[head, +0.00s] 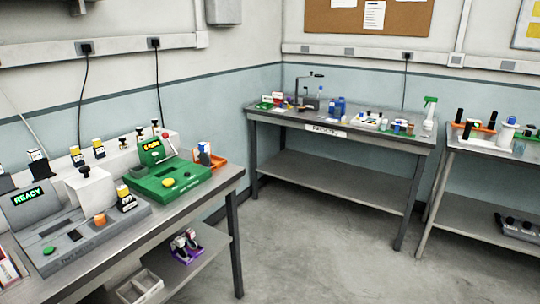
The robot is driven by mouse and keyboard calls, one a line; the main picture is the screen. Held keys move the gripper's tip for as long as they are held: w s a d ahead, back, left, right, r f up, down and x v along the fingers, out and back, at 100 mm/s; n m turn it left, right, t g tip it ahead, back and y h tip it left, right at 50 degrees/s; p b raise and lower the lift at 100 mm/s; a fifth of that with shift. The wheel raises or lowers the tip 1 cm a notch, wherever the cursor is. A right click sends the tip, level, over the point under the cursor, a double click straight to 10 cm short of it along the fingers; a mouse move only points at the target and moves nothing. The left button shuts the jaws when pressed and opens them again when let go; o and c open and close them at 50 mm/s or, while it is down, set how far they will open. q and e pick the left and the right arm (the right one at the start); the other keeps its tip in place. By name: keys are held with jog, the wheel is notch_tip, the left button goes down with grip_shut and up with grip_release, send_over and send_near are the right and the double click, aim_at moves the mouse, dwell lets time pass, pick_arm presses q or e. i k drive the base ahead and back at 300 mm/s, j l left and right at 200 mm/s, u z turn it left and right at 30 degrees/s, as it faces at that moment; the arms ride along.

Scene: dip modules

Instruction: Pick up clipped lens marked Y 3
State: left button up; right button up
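No lens with a readable Y 3 mark shows in the head view; the labels on the small parts are too small to read. Small yellow-topped modules stand on the left bench, one at the back (77,156), another beside it (98,148) and one at the grey device's right side (125,198). A black-and-white module (38,166) stands behind the grey device (45,215), whose screen reads READY. A green device (168,181) with a lit display sits to the right. Neither of my grippers is in view.
An orange bin (219,161) sits at the left bench's far end. A purple tray (187,254) and a white tray (140,287) are on its lower shelf. A cluttered back bench (300,118) and a right bench (480,147) stand beyond open floor (330,250).

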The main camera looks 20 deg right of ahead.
aim_at(204, 158)
jog(key=z, duration=0.25)
jog(key=i+z, duration=0.3)
jog(key=i, duration=0.3)
jog(key=i+j+z, duration=0.25)
jog(key=i, duration=0.3)
